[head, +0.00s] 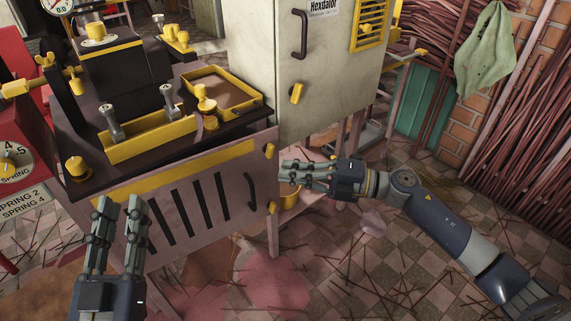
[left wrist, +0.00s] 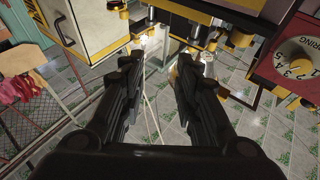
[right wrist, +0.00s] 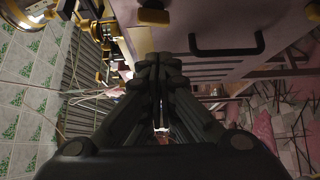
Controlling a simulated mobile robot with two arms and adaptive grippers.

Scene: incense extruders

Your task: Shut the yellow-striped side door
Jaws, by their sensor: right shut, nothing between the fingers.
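The side door (head: 190,200) is a pale panel with a yellow stripe along its top, dark slots and a dark handle (head: 251,190) near its right edge. It hangs below the machine's dark top; I cannot tell how far it stands from the frame. My right gripper (head: 284,173) is shut and empty, just right of the door's right edge. Contact is unclear. In the right wrist view, a black handle (right wrist: 228,50) on a pale panel lies ahead and right of the closed fingers. My left gripper (head: 119,205) is open and empty in front of the door's left part.
The dark machine top carries a yellow-edged tray (head: 225,88) and levers. A tall pale cabinet (head: 325,70) stands behind right. A red dial box (head: 15,145) is at the left. Twigs litter the tiled floor; bundled sticks line the right wall.

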